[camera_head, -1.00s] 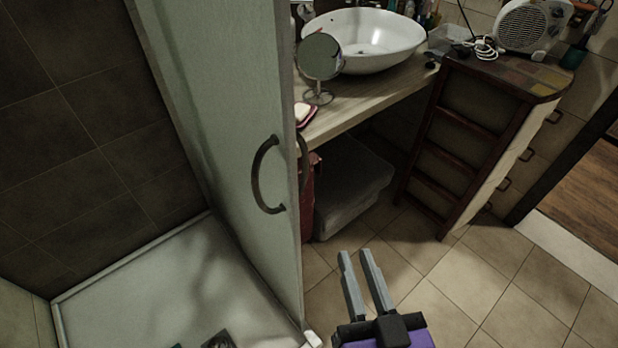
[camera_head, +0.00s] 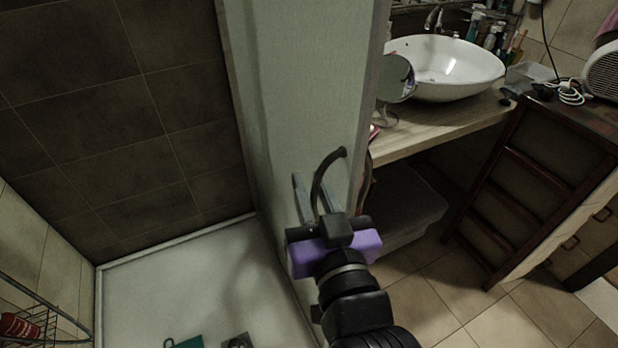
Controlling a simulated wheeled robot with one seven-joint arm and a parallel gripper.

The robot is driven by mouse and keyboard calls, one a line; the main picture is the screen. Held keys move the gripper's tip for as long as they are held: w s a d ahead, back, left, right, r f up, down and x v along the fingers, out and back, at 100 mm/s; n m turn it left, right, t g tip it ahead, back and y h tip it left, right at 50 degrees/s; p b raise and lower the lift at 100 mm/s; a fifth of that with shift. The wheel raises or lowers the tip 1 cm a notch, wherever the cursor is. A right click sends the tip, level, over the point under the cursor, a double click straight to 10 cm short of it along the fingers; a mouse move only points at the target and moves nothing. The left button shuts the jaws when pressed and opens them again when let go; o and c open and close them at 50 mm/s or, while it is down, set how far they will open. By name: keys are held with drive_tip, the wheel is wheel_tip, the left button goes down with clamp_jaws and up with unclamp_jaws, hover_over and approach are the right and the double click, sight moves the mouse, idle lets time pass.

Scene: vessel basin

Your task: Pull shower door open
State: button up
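The shower door (camera_head: 300,90) is a tall pale frosted panel in the middle of the view. It stands between the shower tray on the left and the washbasin counter on the right. A dark curved handle (camera_head: 325,168) is fixed near its right edge. Part of a second handle shows on the far side, right of that edge. My gripper (camera_head: 315,190) is at the near handle, its two grey fingers apart. The handle's lower part passes at or between the fingers and is partly hidden by the gripper body. I cannot tell whether they touch.
The white shower tray (camera_head: 205,285) lies left of the door, with a wire rack (camera_head: 35,325) at the lower left. Right of the door are a counter (camera_head: 440,130) with a basin (camera_head: 450,68) and round mirror, and a wooden ladder-like frame (camera_head: 520,200). Tiled floor (camera_head: 440,290) is clear at the lower right.

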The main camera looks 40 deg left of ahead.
drive_tip(key=shift+w+a, duration=0.3)
drive_tip(key=shift+a, duration=0.15)
clamp_jaws()
idle(1.2)
